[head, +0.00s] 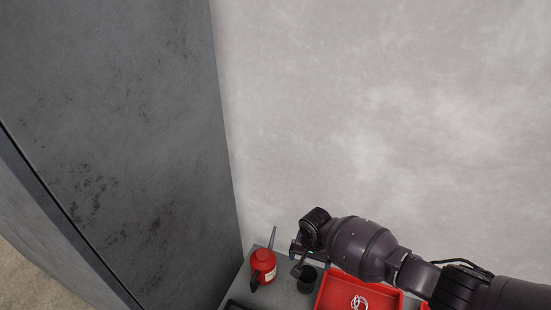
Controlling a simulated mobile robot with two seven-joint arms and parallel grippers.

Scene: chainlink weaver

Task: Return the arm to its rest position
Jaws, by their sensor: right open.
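My right arm comes in from the right, low in the head view. Its gripper (298,262) is at the left end of the arm, small and partly hidden by the wrist. It is open, with nothing seen between its fingers. It is above the grey work surface (287,296), between a red oil can (264,265) with a thin spout and a dark cup (307,281). I cannot tell if it touches either one. My left gripper is not in view.
A red tray (330,292) with a white looped item (359,302) lies under my right forearm. A tall grey metal cabinet (120,120) stands at the left. A pale wall (390,110) rises behind the surface. The space above the arm is clear.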

